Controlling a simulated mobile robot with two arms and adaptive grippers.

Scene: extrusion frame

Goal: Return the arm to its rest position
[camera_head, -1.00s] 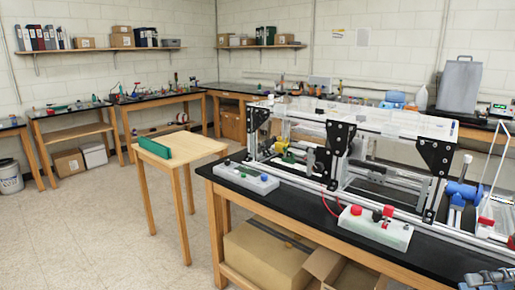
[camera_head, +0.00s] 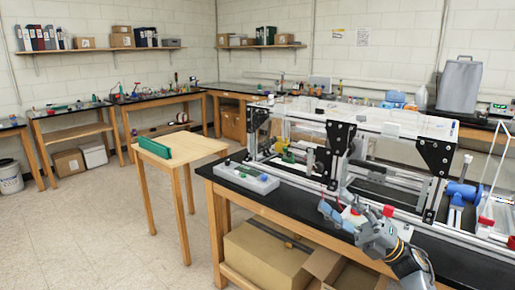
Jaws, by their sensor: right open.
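My right gripper (camera_head: 342,217) reaches in from the lower right and is open, with nothing seen between its fingers. It is at the front edge of the black bench (camera_head: 290,212), in front of the light box with red buttons (camera_head: 353,214), and hides much of that box. I cannot tell whether it touches the box. My right arm (camera_head: 412,268) runs down to the bottom edge of the picture. My left gripper is not in view.
The extrusion frame (camera_head: 341,135) with clear top panels stands on the bench behind the gripper. A grey switch box (camera_head: 246,178) lies to the left. A wooden table (camera_head: 195,148) bears a green piece (camera_head: 155,148). Cardboard boxes (camera_head: 262,255) sit under the bench. Floor at left is free.

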